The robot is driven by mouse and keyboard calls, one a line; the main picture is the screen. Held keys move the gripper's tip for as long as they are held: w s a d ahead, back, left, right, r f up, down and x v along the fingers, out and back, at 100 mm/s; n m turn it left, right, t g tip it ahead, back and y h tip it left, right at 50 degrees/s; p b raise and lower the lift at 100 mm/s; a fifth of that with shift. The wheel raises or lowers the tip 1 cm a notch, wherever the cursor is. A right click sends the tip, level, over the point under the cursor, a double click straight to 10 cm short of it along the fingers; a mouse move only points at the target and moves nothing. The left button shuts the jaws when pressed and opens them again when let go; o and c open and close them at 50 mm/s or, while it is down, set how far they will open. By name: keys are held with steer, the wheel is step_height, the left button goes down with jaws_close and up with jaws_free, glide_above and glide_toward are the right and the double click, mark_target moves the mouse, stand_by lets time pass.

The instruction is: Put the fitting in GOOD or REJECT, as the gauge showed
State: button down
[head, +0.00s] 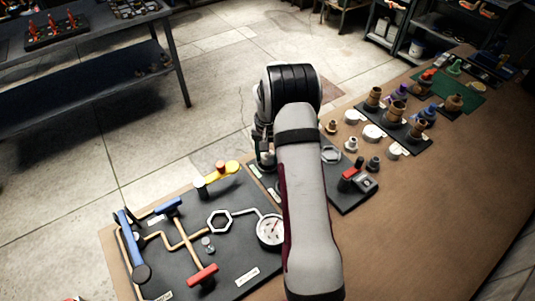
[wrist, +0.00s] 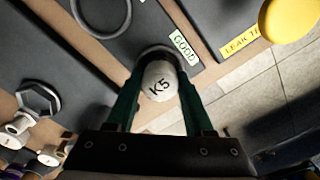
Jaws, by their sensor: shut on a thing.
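My gripper (wrist: 160,85) is shut on a fitting with a pale round top marked K5 (wrist: 158,80). In the wrist view the fitting is over a dark board, right beside the green-lettered GOOD label (wrist: 184,48). A dark round rim shows just beyond the fitting; I cannot tell whether the fitting touches the board. A grey ring (wrist: 99,10) lies on the board to the upper left. In the head view my gripper (head: 265,160) is mostly behind my arm, and the fitting is hard to make out. The round gauge (head: 270,231) has a white dial; its reading is too small to tell. No REJECT label is readable.
The dark pipe panel (head: 240,266) carries red, blue and yellow handles (head: 222,172). A small block with a red part (head: 352,175) stands right of my arm. Several fittings stand on a dark rack (head: 398,122) and loose on the brown bench (head: 400,220), whose front is clear.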

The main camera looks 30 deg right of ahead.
mark_target(267, 155)
steer(key=shift+c, duration=1.4)
jaws_free()
step_height(267, 155, up, 12)
steer(key=s+a+r+n, duration=0.1)
steer(key=s+a+r, duration=0.65)
steer(key=a, duration=0.45)
steer(key=s+a+n+y, duration=0.1)
steer(key=s+a, duration=0.5)
steer(key=s, duration=0.5)
steer(key=s+a+n, duration=0.1)
steer(key=s+a, duration=0.5)
steer(key=s, duration=0.4)
steer(key=shift+s+a+y, duration=0.35)
steer(key=shift+y, duration=0.05)
steer(key=shift+f, duration=0.1)
